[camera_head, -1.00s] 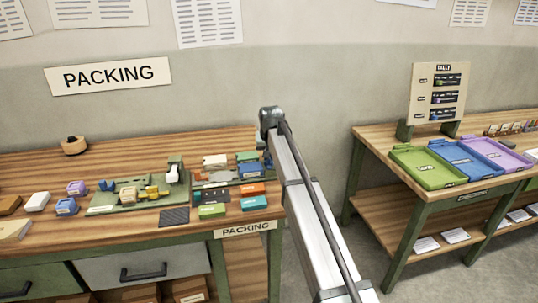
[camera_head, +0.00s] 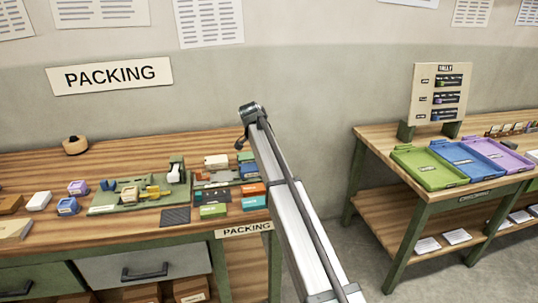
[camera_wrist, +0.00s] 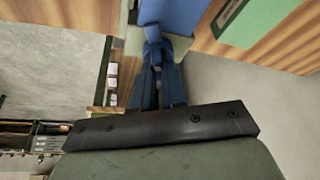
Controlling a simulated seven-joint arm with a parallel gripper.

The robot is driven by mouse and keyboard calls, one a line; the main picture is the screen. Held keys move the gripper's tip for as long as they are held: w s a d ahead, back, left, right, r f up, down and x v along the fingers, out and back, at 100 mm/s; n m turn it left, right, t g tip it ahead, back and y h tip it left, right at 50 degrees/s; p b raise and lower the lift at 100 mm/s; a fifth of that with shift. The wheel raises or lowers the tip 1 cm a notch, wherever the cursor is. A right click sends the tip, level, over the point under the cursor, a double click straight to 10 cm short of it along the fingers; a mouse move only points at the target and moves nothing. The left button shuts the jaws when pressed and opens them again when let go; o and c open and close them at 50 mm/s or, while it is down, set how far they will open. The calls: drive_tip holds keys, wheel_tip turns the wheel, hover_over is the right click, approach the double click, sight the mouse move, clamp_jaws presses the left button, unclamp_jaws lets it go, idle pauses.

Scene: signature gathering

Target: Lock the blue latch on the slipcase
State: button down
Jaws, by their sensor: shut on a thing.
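In the wrist view, my gripper (camera_wrist: 154,50) points toward a broad blue panel (camera_wrist: 182,14) at the top, which looks like the slipcase. Its dark blue fingers are close together, closed on a small blue piece (camera_wrist: 151,33) at the panel's near edge. This piece looks like the latch, but the fingers hide most of it, and I cannot tell whether it is locked. In the head view, a blue block (camera_head: 249,170) shows at the right end of the packing table, beside my arm. My gripper is hidden there.
The packing table (camera_head: 120,145) holds a green fixture (camera_head: 104,203), an orange box (camera_head: 252,189), a green box (camera_head: 213,211) and a dark mat (camera_head: 175,216). Another table at right carries green (camera_head: 428,168), blue and purple trays. Floor shows between the tables.

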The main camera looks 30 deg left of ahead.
drive_tip(key=m+h, duration=0.1)
drive_tip(key=m, duration=0.1)
drive_tip(key=m+g, duration=0.1)
drive_tip(key=m, duration=0.2)
drive_tip(key=shift+w+a+h, duration=0.1)
drive_tip(key=shift+a+h, duration=0.05)
drive_tip(key=shift+h, duration=0.25)
drive_tip(key=shift+m, duration=0.3)
drive_tip(key=c, duration=1.2)
unclamp_jaws()
drive_tip(key=shift+o, duration=0.2)
drive_tip(key=v, duration=1.4)
drive_tip(key=shift+w, duration=0.15)
